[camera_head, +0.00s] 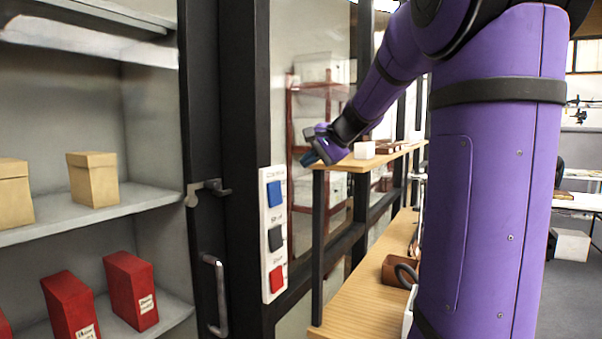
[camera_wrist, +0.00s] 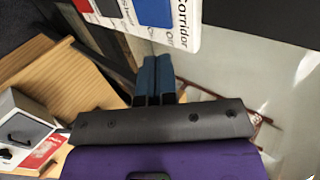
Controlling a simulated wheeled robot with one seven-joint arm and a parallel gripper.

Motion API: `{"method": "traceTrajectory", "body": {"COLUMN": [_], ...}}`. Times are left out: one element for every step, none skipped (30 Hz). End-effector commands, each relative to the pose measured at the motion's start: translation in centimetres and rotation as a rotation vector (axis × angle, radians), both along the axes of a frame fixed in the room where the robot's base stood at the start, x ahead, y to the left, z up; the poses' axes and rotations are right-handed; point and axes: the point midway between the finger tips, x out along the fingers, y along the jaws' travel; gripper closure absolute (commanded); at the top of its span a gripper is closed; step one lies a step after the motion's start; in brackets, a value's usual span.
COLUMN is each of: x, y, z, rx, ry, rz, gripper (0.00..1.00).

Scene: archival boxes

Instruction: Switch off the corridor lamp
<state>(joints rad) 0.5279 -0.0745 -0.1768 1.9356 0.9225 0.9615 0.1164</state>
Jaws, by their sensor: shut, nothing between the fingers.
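A white switch panel (camera_head: 265,297) is on the dark post, with a blue switch (camera_head: 274,193) at the top, a black switch (camera_head: 275,238) in the middle and a red switch (camera_head: 276,279) at the bottom. In the wrist view the word "Corridor" is printed beside the blue switch (camera_wrist: 153,12). My gripper (camera_head: 309,158) is up and to the right of the panel in the head view, apart from the blue switch. Its blue fingers (camera_wrist: 156,60) are together and empty in the wrist view. The corridor lamp itself cannot be made out.
A wooden shelf unit (camera_head: 360,302) stands right of the panel, with its upper board close under my gripper. Left are grey shelves with tan boxes (camera_head: 93,180) and red boxes (camera_head: 131,291). A door handle (camera_head: 215,295) and a latch (camera_head: 207,189) stick out left of the panel.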

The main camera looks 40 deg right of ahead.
Motion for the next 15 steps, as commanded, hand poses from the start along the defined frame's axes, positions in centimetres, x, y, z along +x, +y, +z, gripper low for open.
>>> {"method": "traceTrajectory", "body": {"x": [-0.5, -0.8, -1.1, -1.3, -1.5, -1.7, -1.8, -2.0, -2.1, -2.1, -2.2, -2.2, -2.2, -2.2, -2.3], "y": [-0.2, -0.3, -0.4, -0.5, -0.5, -0.6, -0.6, -0.7, -0.7, -0.7, -0.7, -0.8, -0.8, -0.8, -0.8], "z": [0.8, 1.1, 1.6, 1.9, 2.1, 2.4, 2.6, 2.7, 2.9, 3.0, 3.1, 3.1, 3.1, 3.1, 3.1], "rx": [-0.003, -0.003, -0.002, -0.002, -0.002, -0.002, -0.002, -0.001, -0.002, -0.002, -0.001, -0.001, -0.001, -0.001, -0.001], "ry": [-0.003, -0.002, -0.002, -0.003, -0.002, -0.002, -0.002, 0.0, -0.001, -0.001, 0.0, 0.0, 0.0, 0.0, 0.0], "rz": [-0.002, -0.002, -0.002, -0.002, -0.002, -0.001, -0.001, -0.002, -0.002, -0.002, -0.002, -0.002, -0.002, -0.002, -0.002], "gripper": [1.0, 1.0, 1.0, 1.0, 1.0, 1.0, 1.0, 1.0, 1.0, 1.0, 1.0, 1.0, 1.0, 1.0, 1.0]}}
